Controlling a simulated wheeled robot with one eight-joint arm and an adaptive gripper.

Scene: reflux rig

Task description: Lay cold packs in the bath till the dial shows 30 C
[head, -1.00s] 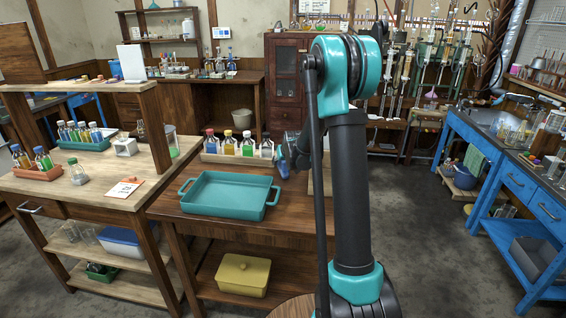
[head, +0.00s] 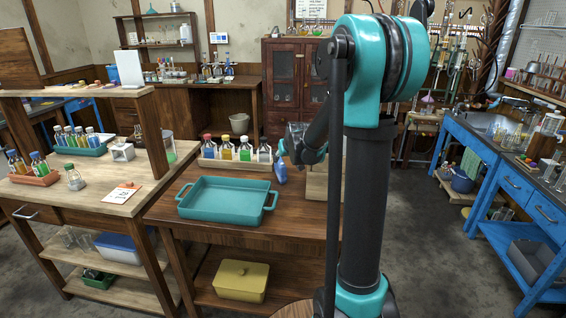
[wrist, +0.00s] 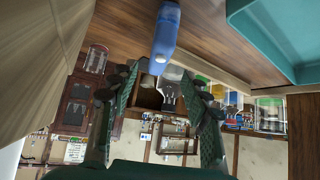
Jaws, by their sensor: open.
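A teal two-handled tray (head: 225,208) lies on the brown wooden table in the head view, and its corner shows in the wrist view (wrist: 262,45); I cannot tell whether it is the bath. A blue bottle (head: 281,173) stands right of the tray. In the wrist view the blue bottle (wrist: 166,38) reaches down from the top edge, with its capped end near the gap between my fingertips. My gripper (wrist: 158,82) is open and empty, its dark green fingers spread. In the head view my arm partly hides it. I can make out no cold pack and no dial.
A wooden rack (head: 237,163) with several coloured bottles stands behind the tray. A wooden block (head: 318,185) is right of the blue bottle, partly behind my arm. A yellow lidded box (head: 241,280) is on the lower shelf. A card (head: 118,193) lies on the left bench.

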